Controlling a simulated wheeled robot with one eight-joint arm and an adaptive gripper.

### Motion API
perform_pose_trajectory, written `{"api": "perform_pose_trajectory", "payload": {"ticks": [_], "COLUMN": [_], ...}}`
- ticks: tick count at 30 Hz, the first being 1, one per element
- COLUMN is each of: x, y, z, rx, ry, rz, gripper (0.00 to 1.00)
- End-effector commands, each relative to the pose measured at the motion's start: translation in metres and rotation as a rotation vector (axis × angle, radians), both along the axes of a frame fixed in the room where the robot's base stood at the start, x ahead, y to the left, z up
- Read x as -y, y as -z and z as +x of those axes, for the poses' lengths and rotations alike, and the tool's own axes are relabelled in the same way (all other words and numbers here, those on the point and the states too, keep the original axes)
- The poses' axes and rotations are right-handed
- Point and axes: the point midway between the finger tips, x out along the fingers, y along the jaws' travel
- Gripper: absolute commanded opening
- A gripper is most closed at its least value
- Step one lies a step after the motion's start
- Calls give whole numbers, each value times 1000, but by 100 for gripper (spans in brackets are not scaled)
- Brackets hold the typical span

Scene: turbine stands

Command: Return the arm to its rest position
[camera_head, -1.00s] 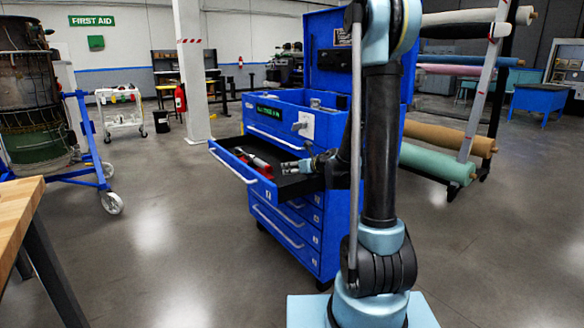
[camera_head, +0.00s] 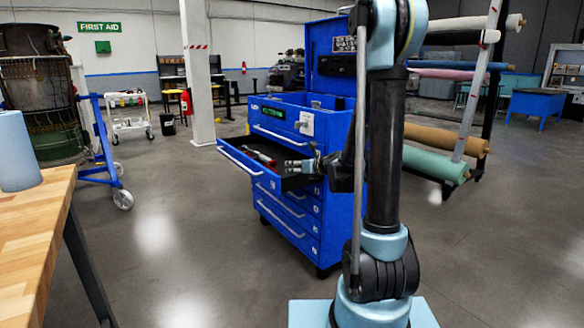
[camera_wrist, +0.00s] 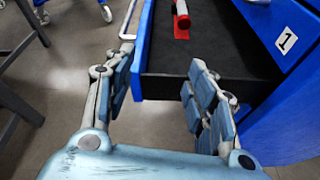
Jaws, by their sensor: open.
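My arm stands upright in the right middle of the head view. My gripper (camera_head: 300,165) is by the open top drawer (camera_head: 236,160) of the blue tool cabinet (camera_head: 300,205). In the wrist view my gripper (camera_wrist: 160,90) is open, its two fingers wide apart with nothing between them but the drawer's near corner beyond. A red tool with a light tip (camera_head: 262,158) lies in the drawer; its red part also shows in the wrist view (camera_wrist: 181,22). The drawer's black floor (camera_wrist: 215,45) is otherwise bare where I see it.
A wooden workbench (camera_head: 35,240) with a blue roll (camera_head: 18,150) is at the left. A blue wheeled stand (camera_head: 100,165) holds a large engine part. A rack of fabric rolls (camera_head: 435,160) is at the right. The floor between bench and cabinet is clear.

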Motion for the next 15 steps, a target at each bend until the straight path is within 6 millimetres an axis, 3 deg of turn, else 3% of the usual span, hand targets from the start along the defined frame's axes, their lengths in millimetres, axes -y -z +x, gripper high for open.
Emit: {"api": "perform_pose_trajectory", "payload": {"ticks": [8,15], "x": [18,55], "y": [-47,-99], "z": [3,1], "rx": [27,41], "ry": [131,323], "rz": [190,458], "gripper": [50,50]}}
